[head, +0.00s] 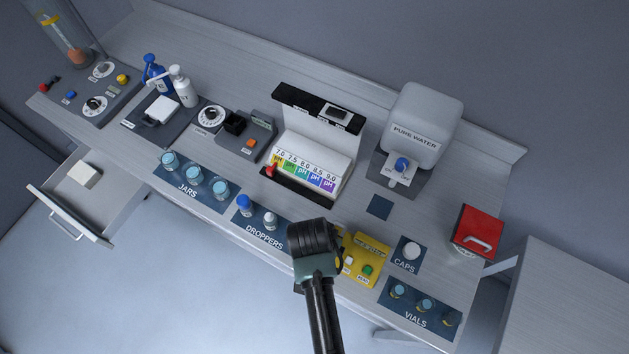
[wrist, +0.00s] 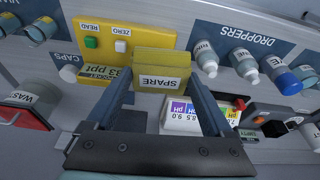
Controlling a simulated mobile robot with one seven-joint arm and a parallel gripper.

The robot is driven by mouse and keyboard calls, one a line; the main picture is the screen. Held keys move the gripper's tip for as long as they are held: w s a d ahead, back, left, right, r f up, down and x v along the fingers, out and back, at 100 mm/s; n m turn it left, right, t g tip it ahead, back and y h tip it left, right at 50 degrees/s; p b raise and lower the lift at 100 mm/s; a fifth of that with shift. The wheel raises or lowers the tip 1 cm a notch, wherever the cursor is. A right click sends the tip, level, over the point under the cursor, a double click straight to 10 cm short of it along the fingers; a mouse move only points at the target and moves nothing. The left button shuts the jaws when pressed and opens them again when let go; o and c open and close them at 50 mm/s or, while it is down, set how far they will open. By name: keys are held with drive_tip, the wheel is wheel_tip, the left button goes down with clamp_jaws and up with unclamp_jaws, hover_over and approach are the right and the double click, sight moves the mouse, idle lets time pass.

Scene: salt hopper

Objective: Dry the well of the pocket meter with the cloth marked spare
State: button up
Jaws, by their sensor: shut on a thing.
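My gripper (wrist: 160,88) is shut on a folded yellow cloth (wrist: 157,66) whose white label reads SPARE. The yellow pocket meter (wrist: 104,42) lies just past the cloth and to its left in the wrist view, with green READ and white ZERO buttons and a display that seems to read 33 ppt. In the head view the meter (head: 366,256) is just right of my gripper (head: 314,240), at the counter's front. There the gripper hides the cloth and part of the meter. I cannot make out the meter's well or whether the cloth touches the meter.
Droppers (head: 245,205) stand left of my gripper, beside the pH chart stand (head: 312,150). A cap (head: 411,251), vials (head: 423,305) and a red waste bin (head: 477,232) are to the right. The pure water tank (head: 425,115) stands behind. A drawer (head: 70,215) is open at left.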

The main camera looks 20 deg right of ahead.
drive_tip(key=shift+w+d+r+m, duration=0.4)
drive_tip(key=shift+d+r, duration=0.1)
drive_tip(key=shift+r, duration=0.1)
drive_tip(key=shift+s, duration=0.2)
drive_tip(key=shift+s, duration=0.1)
drive_tip(key=shift+f+b, duration=1.95)
drive_tip(key=shift+f, duration=0.95)
drive_tip(key=shift+f+b, duration=0.45)
drive_tip(key=shift+f, duration=0.2)
drive_tip(key=shift+r, duration=0.15)
wheel_tip(320, 180, up, 7)
drive_tip(key=p, duration=0.7)
